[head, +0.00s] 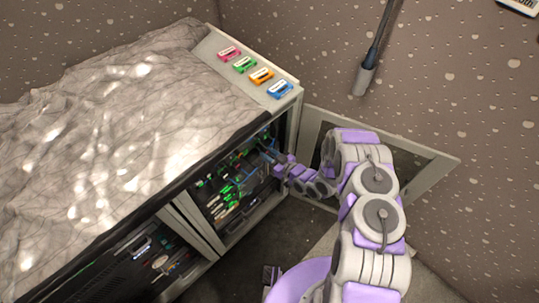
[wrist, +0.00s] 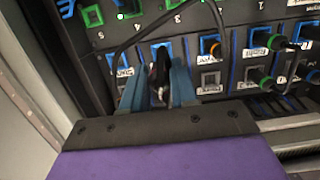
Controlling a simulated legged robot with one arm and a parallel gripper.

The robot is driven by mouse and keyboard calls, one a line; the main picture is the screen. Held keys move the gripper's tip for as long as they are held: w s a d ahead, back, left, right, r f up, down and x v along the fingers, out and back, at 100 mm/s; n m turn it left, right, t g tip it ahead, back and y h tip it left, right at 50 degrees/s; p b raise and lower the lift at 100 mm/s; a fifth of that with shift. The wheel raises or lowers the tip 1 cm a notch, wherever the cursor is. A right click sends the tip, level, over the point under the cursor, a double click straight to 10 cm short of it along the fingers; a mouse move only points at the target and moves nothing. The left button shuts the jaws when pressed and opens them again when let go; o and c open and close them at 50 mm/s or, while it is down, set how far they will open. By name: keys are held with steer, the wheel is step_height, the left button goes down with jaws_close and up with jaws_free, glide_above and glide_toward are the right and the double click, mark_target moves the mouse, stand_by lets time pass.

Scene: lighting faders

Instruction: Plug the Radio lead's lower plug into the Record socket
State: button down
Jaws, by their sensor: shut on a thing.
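In the wrist view my gripper (wrist: 158,82) has its two blue fingers closed around a dark plug (wrist: 160,68), taken to be the Radio lead's lower plug. The plug points at a blue-rimmed socket in the patch panel (wrist: 135,32); I cannot tell whether its tip is in the hole. A black lead (wrist: 128,46) arches over the sockets beside it. Socket labels are upside down and too small to read surely, so I cannot pick out the Record socket. In the head view my gripper (head: 277,160) reaches into the open rack front, small and partly lost among leads.
The rack's pale side frame (wrist: 30,85) is at left. A grey cloth (head: 110,110) covers the cabinet top.

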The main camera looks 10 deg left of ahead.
mark_target(261, 147)
steer(key=shift+r+x, duration=0.2)
steer(key=shift+x, duration=1)
steer(key=shift+r+x, duration=0.25)
steer(key=shift+x, duration=0.95)
steer(key=shift+f, duration=0.1)
steer(key=shift+a, duration=0.1)
steer(key=shift+x, duration=0.95)
stand_by(0.6)
steer(key=shift+w+r, duration=0.15)
steer(key=shift+r, duration=0.25)
steer(key=c, duration=1.2)
jaws_free()
steer(key=o, duration=0.4)
steer(key=shift+a+f, duration=0.1)
steer(key=shift+a, duration=0.1)
steer(key=shift+d, duration=0.15)
